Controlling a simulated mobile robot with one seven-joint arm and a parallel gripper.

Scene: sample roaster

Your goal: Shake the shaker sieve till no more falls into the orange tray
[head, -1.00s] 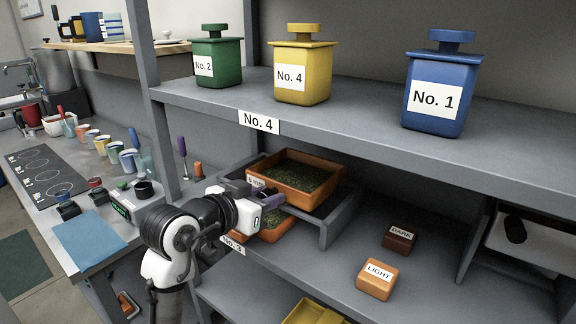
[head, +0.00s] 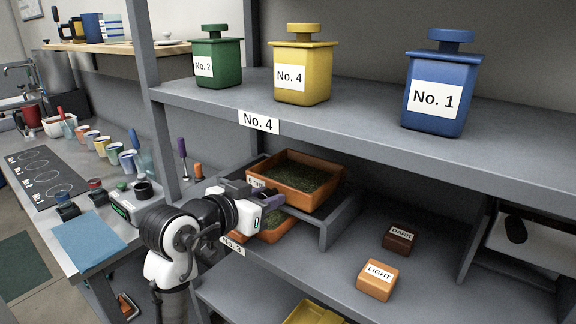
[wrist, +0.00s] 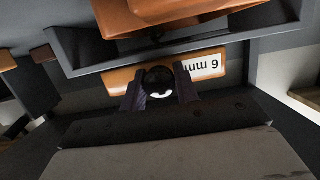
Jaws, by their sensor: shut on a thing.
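The shaker sieve (head: 313,201) is an orange box with green beans spread inside, sitting in a grey frame (head: 343,213) on the lower shelf. Its front, with a "6 mm" label, shows upside down in the wrist view (wrist: 207,68). My gripper (head: 275,203) is at the sieve's front left side. In the wrist view my gripper (wrist: 160,88) is shut with its fingers either side of a round dark knob on that front. The orange tray (head: 277,236) lies below the sieve with green beans in it, partly hidden by my arm. Falling beans cannot be made out.
A brown "DARK" block (head: 398,238) and an orange "LIGHT" block (head: 376,280) stand on the shelf to the right. Green, yellow and blue canisters (head: 437,88) stand on the shelf above. The shelf between frame and blocks is clear.

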